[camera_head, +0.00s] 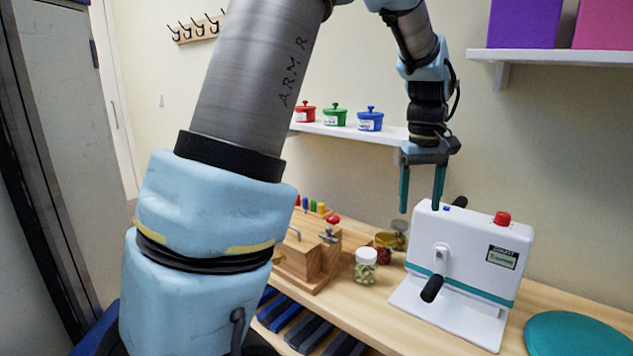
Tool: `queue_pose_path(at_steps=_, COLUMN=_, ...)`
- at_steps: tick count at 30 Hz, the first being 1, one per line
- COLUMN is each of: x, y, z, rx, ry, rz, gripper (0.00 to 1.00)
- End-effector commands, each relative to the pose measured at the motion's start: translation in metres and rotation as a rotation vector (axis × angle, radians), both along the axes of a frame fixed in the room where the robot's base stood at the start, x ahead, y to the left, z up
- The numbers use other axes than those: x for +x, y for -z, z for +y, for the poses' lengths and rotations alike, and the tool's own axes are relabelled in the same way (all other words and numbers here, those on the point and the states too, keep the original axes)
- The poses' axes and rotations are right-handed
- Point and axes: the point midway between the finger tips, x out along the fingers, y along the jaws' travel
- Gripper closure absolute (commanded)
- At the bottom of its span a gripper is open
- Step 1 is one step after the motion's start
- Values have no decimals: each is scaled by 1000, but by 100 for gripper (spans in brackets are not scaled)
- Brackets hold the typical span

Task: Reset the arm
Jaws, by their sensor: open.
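My gripper (421,206) hangs from my arm in the upper right part of the view, its two dark teal fingers pointing down. The fingers are apart and nothing is between them. They show just left of the top of a white hand-crank machine (460,260) with black handles, a red knob and a small display. Whether the fingers touch the machine cannot be told, but they appear above the bench. My large arm links in light blue and grey fill the left middle of the view.
The wooden bench (376,321) carries a wooden block device (310,262), a jar with a white lid (366,267) and a teal disc (576,335). A wall shelf (350,130) behind holds red, green and blue pots. Another shelf (560,56) is at upper right.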

Motion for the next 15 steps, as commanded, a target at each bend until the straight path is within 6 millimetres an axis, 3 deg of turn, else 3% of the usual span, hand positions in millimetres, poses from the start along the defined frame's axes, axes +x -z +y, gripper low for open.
queue_pose_path(at_steps=1, x=5, y=9, z=41, rx=-1, ry=-6, rz=-7, gripper=29)
queue_pose_path(at_steps=3, x=4, y=23, z=88, rx=-3, ry=13, rz=-22, gripper=29)
queue_pose_path(at_steps=9, x=-28, y=59, z=204, rx=11, ry=75, rz=-69, gripper=29)
queue_pose_path(at_steps=12, x=-51, y=72, z=241, rx=22, ry=104, rz=-88, gripper=29)
queue_pose_path(at_steps=15, x=-69, y=81, z=264, rx=32, ry=125, rz=-99, gripper=29)
